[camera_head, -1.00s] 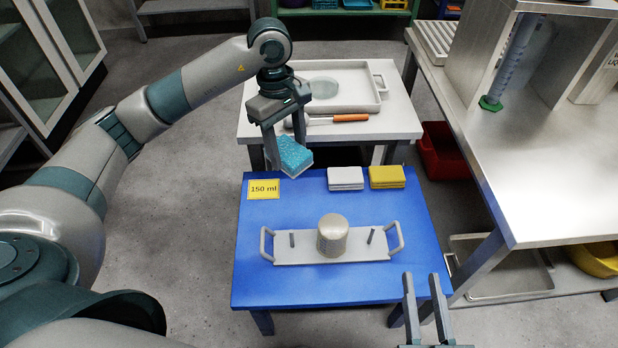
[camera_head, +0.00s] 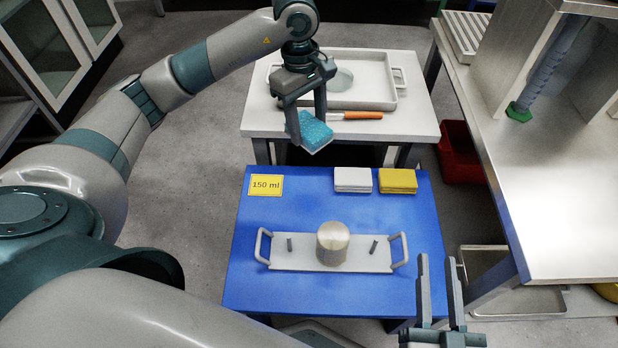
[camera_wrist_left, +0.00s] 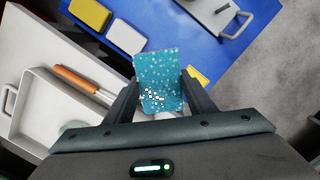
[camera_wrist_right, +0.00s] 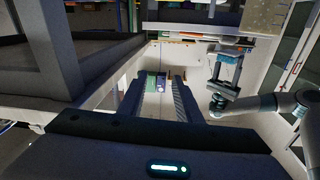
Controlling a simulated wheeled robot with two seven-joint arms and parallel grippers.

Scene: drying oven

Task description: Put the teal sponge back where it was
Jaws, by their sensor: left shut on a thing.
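The teal sponge (camera_head: 312,132) has a speckled teal body and a pale underside. My left gripper (camera_head: 306,128) is shut on it and holds it tilted in the air, near the gap between the white table and the blue table. The sponge also shows between the fingers in the left wrist view (camera_wrist_left: 158,82). A white sponge (camera_head: 353,180) and a yellow sponge (camera_head: 398,181) lie side by side at the back of the blue table (camera_head: 240,215). My right gripper (camera_head: 438,290) is open and empty at the blue table's front right.
A yellow "150 ml" card (camera_head: 266,185) lies at the blue table's back left. A handled tray (camera_head: 290,258) carries a beige cylinder (camera_head: 333,243). The white table (camera_head: 415,128) holds a white tray (camera_head: 385,98) and an orange-handled tool (camera_head: 355,116). A metal bench (camera_head: 540,180) stands right.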

